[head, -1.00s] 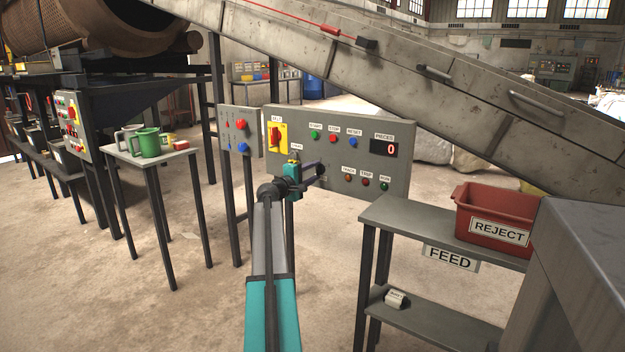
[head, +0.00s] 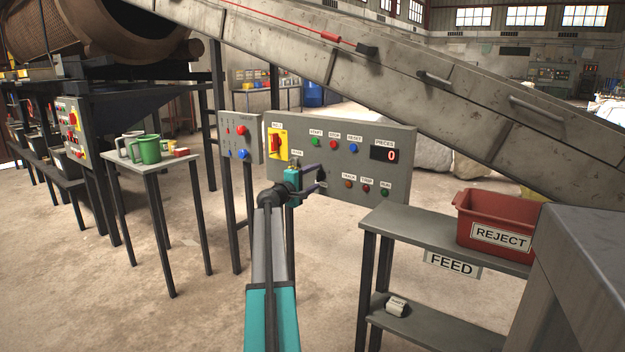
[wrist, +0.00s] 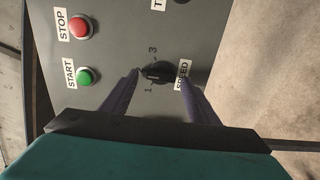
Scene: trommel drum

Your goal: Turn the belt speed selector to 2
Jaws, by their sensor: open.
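The belt speed selector (wrist: 157,72) is a small black knob on the grey control panel (wrist: 115,35), beside the label SPEED. The numerals 1 and 3 show around it in the wrist view; I cannot make out a 2 or read the pointer clearly. My gripper (wrist: 158,77) is open, with one purple finger on each side of the knob. I cannot tell whether either finger touches it. In the head view my gripper (head: 318,176) is at the lower middle of the panel (head: 345,148), and the knob is mostly hidden there.
Near the knob are a green START button (wrist: 88,76) and a red STOP button (wrist: 80,28). A yellow plate with a red switch (head: 277,143) is at the panel's left. The feed table (head: 420,225) with a red REJECT bin (head: 495,205) stands to the right.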

